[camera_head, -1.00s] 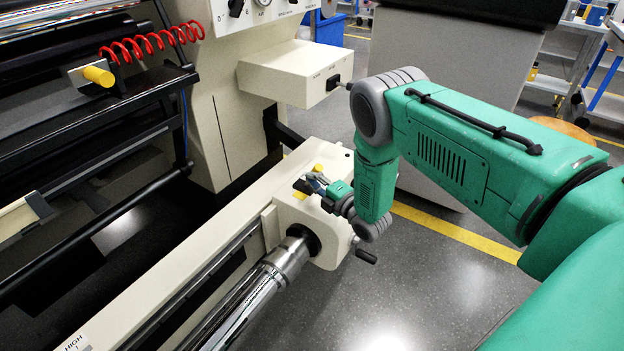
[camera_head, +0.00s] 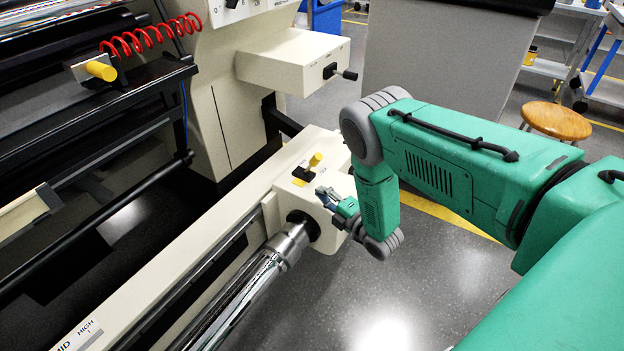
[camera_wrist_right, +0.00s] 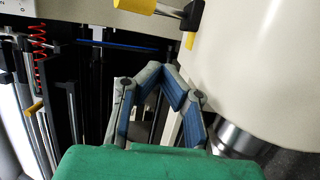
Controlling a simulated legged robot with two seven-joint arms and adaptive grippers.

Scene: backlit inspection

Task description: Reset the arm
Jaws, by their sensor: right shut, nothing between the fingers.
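My right arm (camera_head: 435,160) is green and reaches in from the right side of the head view. My right gripper (camera_head: 322,193) is shut and empty, beside the cream end housing (camera_head: 325,155) of the machine. In the right wrist view the gripper (camera_wrist_right: 170,75) shows its blue-padded fingers meeting at the tips. A yellow-handled lever (camera_head: 315,160) on a black base stands on top of the housing, apart from the fingers. The yellow handle also shows at the top of the wrist view (camera_wrist_right: 135,6). My left gripper is not in view.
A chrome roller (camera_head: 255,285) runs from the housing toward the front. A cream box with a black crank (camera_head: 345,73) juts out above. A wooden stool (camera_head: 556,121) stands at the right. Open grey floor (camera_head: 400,290) lies below the arm.

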